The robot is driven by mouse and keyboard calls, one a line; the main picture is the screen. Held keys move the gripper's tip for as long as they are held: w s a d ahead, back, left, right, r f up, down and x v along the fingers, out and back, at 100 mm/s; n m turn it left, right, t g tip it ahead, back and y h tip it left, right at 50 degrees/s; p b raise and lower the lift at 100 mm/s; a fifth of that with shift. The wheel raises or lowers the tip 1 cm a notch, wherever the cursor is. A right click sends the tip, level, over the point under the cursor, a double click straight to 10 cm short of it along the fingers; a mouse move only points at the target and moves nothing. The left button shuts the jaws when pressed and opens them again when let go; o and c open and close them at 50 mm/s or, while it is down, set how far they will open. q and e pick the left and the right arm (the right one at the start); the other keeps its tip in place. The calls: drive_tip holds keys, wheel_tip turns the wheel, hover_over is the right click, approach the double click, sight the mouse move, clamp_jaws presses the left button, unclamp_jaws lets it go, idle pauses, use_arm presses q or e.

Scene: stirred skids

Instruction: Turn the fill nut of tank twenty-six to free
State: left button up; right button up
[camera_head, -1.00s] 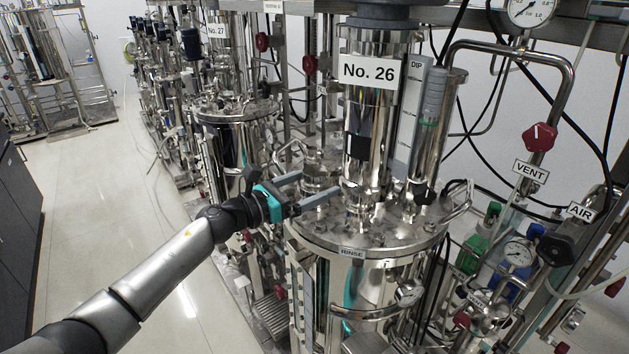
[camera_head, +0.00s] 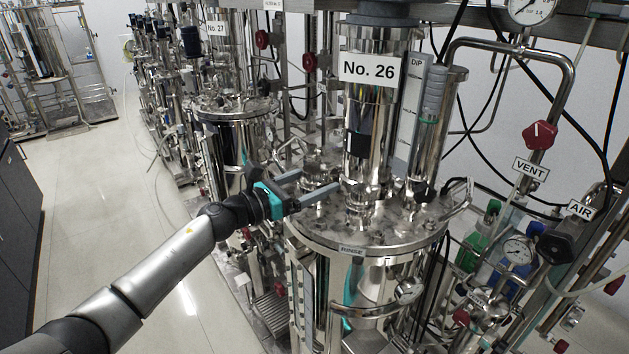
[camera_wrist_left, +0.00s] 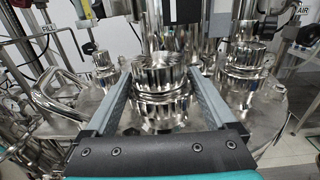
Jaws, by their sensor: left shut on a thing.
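Tank twenty-six is the steel vessel with a round lid (camera_head: 385,238) below the white "No. 26" sign (camera_head: 369,70). The fill nut is a shiny, stepped steel fitting (camera_head: 318,168) on the left part of the lid. It is large in the left wrist view (camera_wrist_left: 162,78). My left gripper (camera_head: 320,180) reaches in from the left, with one grey finger on each side of the nut. It is shut on the nut, and its fingers (camera_wrist_left: 160,90) flank it in the left wrist view. The far fingertip is partly hidden behind the nut. My right gripper is not in view.
A tall steel column rises from the lid just right of the gripper. Tank twenty-seven (camera_head: 235,110) stands behind at left. A red vent knob (camera_head: 540,135) is at right. The floor at left is clear.

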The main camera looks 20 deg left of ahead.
use_arm(q)
drive_tip(key=shift+r+n+t+y+p, duration=0.1)
drive_tip(key=shift+n+t+y+p, duration=0.2)
drive_tip(key=shift+n+y+p, duration=0.25)
drive_tip(key=n+t+y+p, duration=0.1)
drive_tip(key=n+y+p, duration=0.1)
drive_tip(key=y+p, duration=0.1)
drive_tip(key=n+t+y+p, duration=0.1)
drive_tip(key=n+y+p, duration=0.1)
drive_tip(key=y+p, duration=0.1)
drive_tip(key=shift+d+t+y, duration=0.15)
drive_tip(key=shift+t+y, duration=0.1)
drive_tip(key=shift+t, duration=0.15)
drive_tip(key=shift+n+y+p, duration=0.5)
drive_tip(key=shift+n+y, duration=0.35)
drive_tip(key=shift+y, duration=0.25)
drive_tip(key=shift+n+y, duration=1.3)
drive_tip(key=shift+y, duration=0.8)
drive_tip(key=o, duration=1)
drive_tip(key=shift+o, duration=0.2)
drive_tip(key=shift+s, duration=0.15)
drive_tip(key=s+d, duration=0.2)
drive_tip(key=s, duration=1.2)
drive_tip(key=shift+s+d+b, duration=0.35)
drive_tip(key=shift+s+d, duration=0.05)
